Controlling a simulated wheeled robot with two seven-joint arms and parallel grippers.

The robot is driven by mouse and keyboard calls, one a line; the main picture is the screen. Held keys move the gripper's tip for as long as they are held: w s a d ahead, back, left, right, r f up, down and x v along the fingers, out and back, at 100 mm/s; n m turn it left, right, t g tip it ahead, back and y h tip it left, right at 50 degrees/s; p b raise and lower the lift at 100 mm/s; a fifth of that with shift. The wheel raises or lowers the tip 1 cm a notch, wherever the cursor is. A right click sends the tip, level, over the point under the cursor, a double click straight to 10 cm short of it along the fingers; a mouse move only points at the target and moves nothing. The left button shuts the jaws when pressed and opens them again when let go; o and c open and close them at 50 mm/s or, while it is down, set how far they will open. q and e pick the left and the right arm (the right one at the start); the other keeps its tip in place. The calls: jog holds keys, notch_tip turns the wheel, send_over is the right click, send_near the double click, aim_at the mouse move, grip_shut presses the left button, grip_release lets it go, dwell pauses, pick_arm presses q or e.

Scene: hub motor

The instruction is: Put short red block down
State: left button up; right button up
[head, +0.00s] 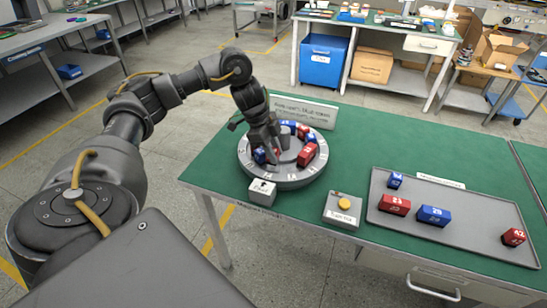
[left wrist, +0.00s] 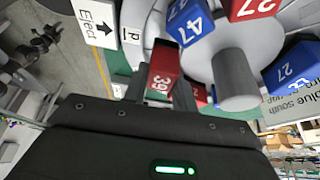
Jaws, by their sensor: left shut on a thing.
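My left gripper (head: 272,158) is over the left part of the round grey hub (head: 285,183) on the green table. In the left wrist view it is shut on a short red block (left wrist: 163,76) marked 39, between its fingers. I cannot tell whether this block touches the hub. Beside it on the hub are a blue block (left wrist: 190,22) marked 47, a red block (left wrist: 250,9) and a blue block (left wrist: 290,66). In the head view, other red blocks (head: 308,154) sit on the hub's right side. My right gripper is not in view.
A white Eject box (head: 262,191) stands before the hub. A box with a yellow button (head: 343,207) is right of it. A grey tray (head: 465,232) at the right holds red and blue blocks. A sign (head: 304,110) stands behind the hub.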

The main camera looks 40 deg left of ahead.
pick_arm(q)
notch_tip(320, 180, down, 3)
jog(key=shift+r, duration=0.1)
jog(key=shift+d, duration=0.1)
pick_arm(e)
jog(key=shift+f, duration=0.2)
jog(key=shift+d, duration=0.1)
pick_arm(q)
jog(key=o, duration=1.1)
jog(key=shift+c, duration=0.2)
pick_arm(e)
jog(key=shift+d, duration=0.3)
pick_arm(q)
jog(key=p+v, duration=0.3)
jog(key=v, duration=0.9)
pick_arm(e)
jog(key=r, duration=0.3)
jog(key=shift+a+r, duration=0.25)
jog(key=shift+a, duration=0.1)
